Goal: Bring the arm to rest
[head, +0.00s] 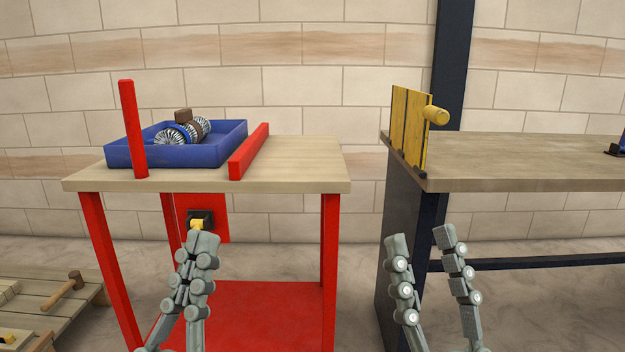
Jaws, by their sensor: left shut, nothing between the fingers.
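My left gripper (203,242) is in the lower left middle of the head view, in front of the red-legged table. Its fingers are together with nothing between them. Behind its tips, a black box with a yellow knob (197,223) sits on a red panel under the tabletop; I cannot tell whether the tips touch it. My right gripper (421,240) is in the lower right middle, in front of the dark table's near left corner. Its two fingers are spread apart and nothing is between them.
The red-legged table (300,175) carries a blue tray (215,152) with metal coils and a brown block, a red post (133,130) and a red bar (249,152). The dark-legged table (530,178) holds a yellow hinged panel (411,130). A low wooden pallet (40,320) with a mallet (64,292) is lower left.

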